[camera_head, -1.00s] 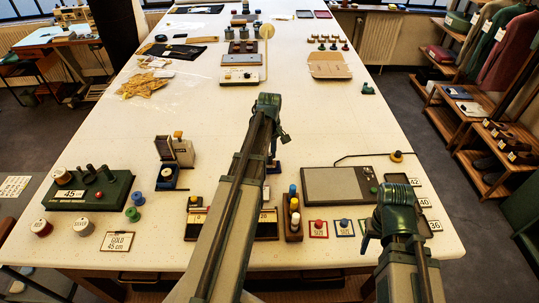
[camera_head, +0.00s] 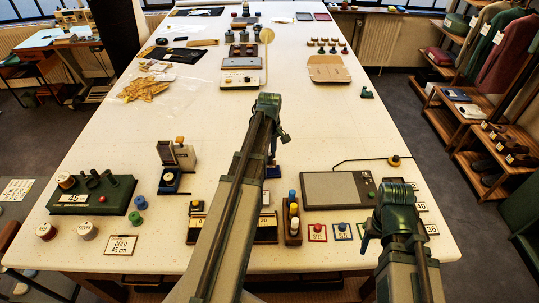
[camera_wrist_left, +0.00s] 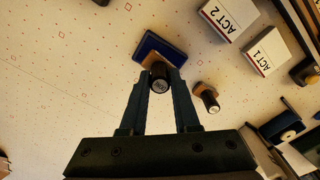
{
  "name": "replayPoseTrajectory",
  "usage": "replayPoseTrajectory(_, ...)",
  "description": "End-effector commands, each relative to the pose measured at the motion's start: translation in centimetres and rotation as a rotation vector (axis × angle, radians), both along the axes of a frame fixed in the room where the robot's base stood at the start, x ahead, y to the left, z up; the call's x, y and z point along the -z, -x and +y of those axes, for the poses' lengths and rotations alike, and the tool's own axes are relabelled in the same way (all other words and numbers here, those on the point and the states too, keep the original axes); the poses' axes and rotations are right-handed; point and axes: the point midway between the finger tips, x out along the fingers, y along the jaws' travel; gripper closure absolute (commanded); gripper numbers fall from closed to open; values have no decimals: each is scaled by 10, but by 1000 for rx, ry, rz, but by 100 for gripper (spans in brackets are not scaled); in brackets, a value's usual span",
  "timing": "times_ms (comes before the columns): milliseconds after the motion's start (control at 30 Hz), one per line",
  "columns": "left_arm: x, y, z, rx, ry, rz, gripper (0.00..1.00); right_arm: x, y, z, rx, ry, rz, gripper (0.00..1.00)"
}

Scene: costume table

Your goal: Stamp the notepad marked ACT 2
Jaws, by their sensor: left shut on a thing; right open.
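My left gripper (camera_head: 275,148) is over the table's middle; the left wrist view shows its fingers shut on a stamp with a dark round knob (camera_wrist_left: 160,86). A blue rectangular pad (camera_wrist_left: 173,47) lies at the stamp's lower end; I cannot tell whether they touch. The white notepad marked ACT 2 (camera_wrist_left: 229,17) is beyond the fingers to the upper right in that view, beside the ACT 1 notepad (camera_wrist_left: 266,50). My left arm seems to hide both notepads in the head view. My right gripper (camera_head: 368,238) is open near the table's front right edge.
A second stamp (camera_wrist_left: 207,98) stands just right of my left fingers in the wrist view. A grey pad board (camera_head: 337,189), a wooden bottle rack (camera_head: 292,232) and a green spool board (camera_head: 118,192) are around. The table's middle beyond is mostly clear.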

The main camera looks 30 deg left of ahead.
Motion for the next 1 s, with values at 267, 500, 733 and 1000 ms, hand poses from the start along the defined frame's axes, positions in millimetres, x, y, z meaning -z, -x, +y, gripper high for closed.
replayPoseTrajectory(267,-26,0,0,0,0,0,100,-26,0,0,0,0,0,40)
replayPoseTrajectory(500,-43,0,0,0,0,0,100,-43,0,0,4,-1,0,40)
replayPoseTrajectory(733,-43,0,0,0,0,0,100,-43,0,0,5,-1,0,40)
replayPoseTrajectory(1000,-43,0,-16,20,0,0,100,-43,0,0,5,-1,0,40)
